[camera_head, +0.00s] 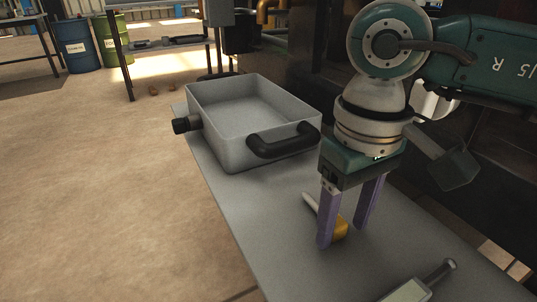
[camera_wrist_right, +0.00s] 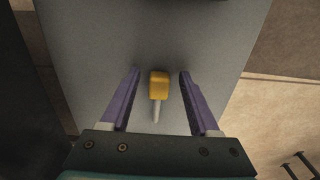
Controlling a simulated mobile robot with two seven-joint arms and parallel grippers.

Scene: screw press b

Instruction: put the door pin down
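The door pin, with a yellow head (camera_head: 340,229) and a pale metal shank, lies on the grey table (camera_head: 215,166). In the right wrist view the pin (camera_wrist_right: 158,86) lies between the two purple fingers, with a gap on each side. My right gripper (camera_head: 343,230) is open, pointing down over the pin with its fingers either side of it. One finger partly hides the yellow head in the head view. My left gripper is not in view.
A grey metal tray (camera_head: 208,127) with black handles stands on the table beyond the gripper. A grey device with a dark handle (camera_head: 421,286) lies at the near edge. Table surface around the pin is clear. Blue (camera_head: 76,57) and green barrels stand far back.

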